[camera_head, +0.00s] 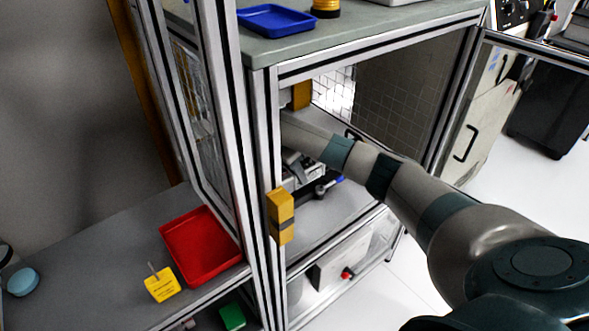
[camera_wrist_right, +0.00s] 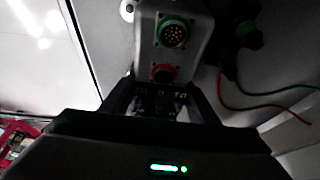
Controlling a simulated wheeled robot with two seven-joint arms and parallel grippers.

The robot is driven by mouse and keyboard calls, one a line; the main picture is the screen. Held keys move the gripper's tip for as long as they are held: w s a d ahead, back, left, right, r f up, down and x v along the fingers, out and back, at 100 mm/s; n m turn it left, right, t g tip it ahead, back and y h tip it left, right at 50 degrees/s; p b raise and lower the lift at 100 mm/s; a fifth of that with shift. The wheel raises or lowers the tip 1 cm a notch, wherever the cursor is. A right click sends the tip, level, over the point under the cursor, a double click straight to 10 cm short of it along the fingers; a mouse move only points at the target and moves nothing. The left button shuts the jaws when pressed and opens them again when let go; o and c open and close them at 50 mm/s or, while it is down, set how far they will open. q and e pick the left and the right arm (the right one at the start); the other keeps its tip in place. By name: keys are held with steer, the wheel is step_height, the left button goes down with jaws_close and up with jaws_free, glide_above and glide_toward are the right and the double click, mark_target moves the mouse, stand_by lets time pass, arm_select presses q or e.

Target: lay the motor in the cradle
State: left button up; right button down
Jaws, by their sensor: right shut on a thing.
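My right arm reaches from the right into the framed cabinet, and its gripper is mostly hidden there in the head view. In the right wrist view my right gripper (camera_wrist_right: 163,106) is shut on a grey body, which I take to be the motor (camera_wrist_right: 196,65). It has a green-ringed round pin connector and a smaller orange-red one on its face. I cannot pick out the cradle for sure; a dark fixture with a blue end (camera_head: 318,189) lies on the cabinet shelf below my arm. My left gripper is not in view.
Aluminium posts (camera_head: 263,200) and a yellow block (camera_head: 281,216) stand at the cabinet opening. Red and green wires (camera_wrist_right: 265,108) hang right of the motor. A red tray (camera_head: 203,246) and yellow cube (camera_head: 161,285) sit on the left bench. A blue tray (camera_head: 277,19) lies on top.

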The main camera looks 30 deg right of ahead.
mark_target(288, 170)
steer(key=shift+w, duration=0.1)
steer(key=shift+f, duration=1.85)
steer(key=c, duration=0.7)
jaws_free()
steer(key=shift+f, duration=0.15)
steer(key=shift+v, duration=3.85)
